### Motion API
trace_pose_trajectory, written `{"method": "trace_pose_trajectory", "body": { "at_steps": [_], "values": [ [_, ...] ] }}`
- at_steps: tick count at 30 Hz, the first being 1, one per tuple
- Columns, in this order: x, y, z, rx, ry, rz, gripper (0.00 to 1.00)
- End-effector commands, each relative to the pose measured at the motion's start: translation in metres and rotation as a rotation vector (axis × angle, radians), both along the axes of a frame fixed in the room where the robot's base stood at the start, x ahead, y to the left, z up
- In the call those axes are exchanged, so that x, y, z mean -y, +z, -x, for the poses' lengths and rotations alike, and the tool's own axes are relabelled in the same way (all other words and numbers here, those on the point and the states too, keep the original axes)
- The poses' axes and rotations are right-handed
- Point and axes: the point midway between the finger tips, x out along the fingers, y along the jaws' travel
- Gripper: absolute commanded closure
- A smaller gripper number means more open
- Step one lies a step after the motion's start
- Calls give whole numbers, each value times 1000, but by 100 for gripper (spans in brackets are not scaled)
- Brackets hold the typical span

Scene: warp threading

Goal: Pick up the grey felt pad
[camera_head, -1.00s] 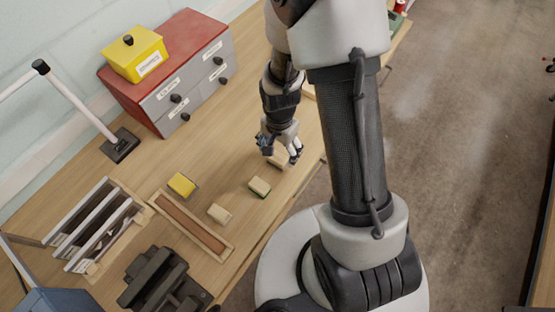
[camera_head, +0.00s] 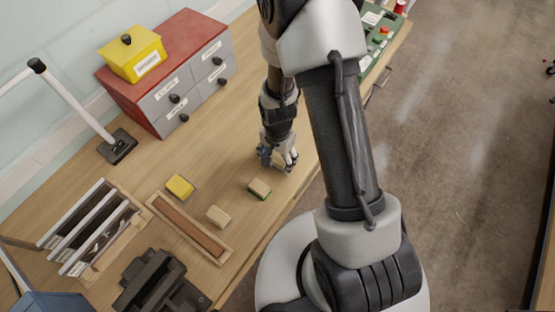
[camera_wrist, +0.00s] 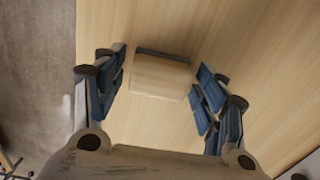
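In the wrist view, a pale wooden block with a dark grey layer along its far edge, which looks like the grey felt pad (camera_wrist: 160,76), lies on the table between my gripper's fingers. My gripper (camera_wrist: 158,92) is open, with its blue-padded fingers on either side of the block and a gap on each side. In the head view, my gripper (camera_head: 277,164) points down close to the tabletop and hides this block.
A wooden block with a green underside (camera_head: 260,188), a plain tan block (camera_head: 218,216) and a yellow block (camera_head: 180,186) lie nearby. A long wooden tray (camera_head: 188,228) lies beside them. A red-topped drawer cabinet (camera_head: 163,70) stands behind. The table's front edge is close.

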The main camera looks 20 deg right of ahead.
Motion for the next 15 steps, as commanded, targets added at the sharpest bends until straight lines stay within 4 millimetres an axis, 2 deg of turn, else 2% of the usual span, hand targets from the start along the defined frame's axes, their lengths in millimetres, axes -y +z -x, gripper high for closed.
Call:
{"method": "trace_pose_trajectory", "body": {
  "at_steps": [2,15],
  "values": [
    [0,0,0,0,0,0,43],
    [0,0,0,0,0,0,72]
  ]
}}
